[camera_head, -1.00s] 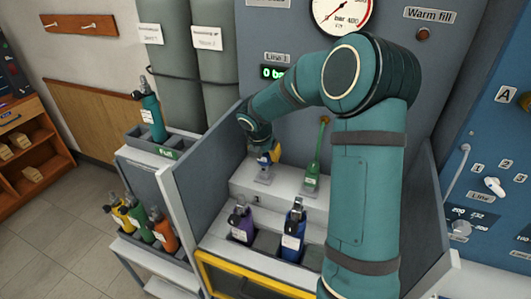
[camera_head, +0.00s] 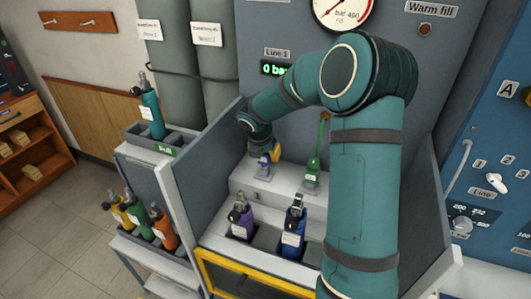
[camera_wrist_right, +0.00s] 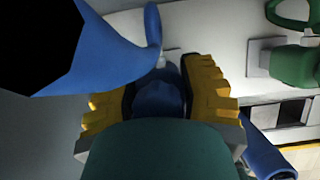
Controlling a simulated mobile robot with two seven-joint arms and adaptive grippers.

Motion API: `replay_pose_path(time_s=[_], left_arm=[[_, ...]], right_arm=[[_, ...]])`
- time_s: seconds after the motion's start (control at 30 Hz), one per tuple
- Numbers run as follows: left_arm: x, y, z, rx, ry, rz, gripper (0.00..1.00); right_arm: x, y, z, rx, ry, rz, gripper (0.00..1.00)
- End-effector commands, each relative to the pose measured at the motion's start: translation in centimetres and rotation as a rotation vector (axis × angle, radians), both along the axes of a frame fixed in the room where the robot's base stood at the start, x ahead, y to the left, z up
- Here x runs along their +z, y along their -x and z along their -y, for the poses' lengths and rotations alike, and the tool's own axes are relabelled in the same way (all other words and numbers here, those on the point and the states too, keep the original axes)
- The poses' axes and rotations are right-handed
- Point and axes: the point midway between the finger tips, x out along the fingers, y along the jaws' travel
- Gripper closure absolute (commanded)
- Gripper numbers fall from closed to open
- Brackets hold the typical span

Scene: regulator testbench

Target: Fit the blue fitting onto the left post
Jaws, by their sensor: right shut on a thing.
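My right gripper (camera_head: 269,156) is shut on the blue fitting (camera_head: 264,159), low over the left post (camera_head: 263,173) on the grey bench step. In the right wrist view its yellow-padded fingers (camera_wrist_right: 158,98) close on both sides of the blue fitting (camera_wrist_right: 157,92), and a curved blue part shows at upper left. The fitting stands at or just above the post; the contact is hidden, so I cannot tell whether it is seated. A green fitting (camera_head: 312,170) stands on the post to the right and also shows in the wrist view (camera_wrist_right: 293,62). My left gripper is out of view.
A purple cylinder (camera_head: 240,221) and a blue cylinder (camera_head: 294,226) stand in the front slots of the bench. Grey side walls (camera_head: 206,180) flank the bench. Yellow, green and orange cylinders (camera_head: 164,232) stand on a rack at left; a teal one (camera_head: 151,115) is above.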

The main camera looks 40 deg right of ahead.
Motion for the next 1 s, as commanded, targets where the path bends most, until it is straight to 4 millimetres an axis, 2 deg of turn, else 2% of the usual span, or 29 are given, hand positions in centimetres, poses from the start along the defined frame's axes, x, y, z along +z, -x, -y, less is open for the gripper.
replay_pose_path(time_s=[1.0], left_arm=[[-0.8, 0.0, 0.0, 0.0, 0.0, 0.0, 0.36]], right_arm=[[-1.5, 0.0, 0.0, 0.0, 0.0, 0.001, 1.0]])
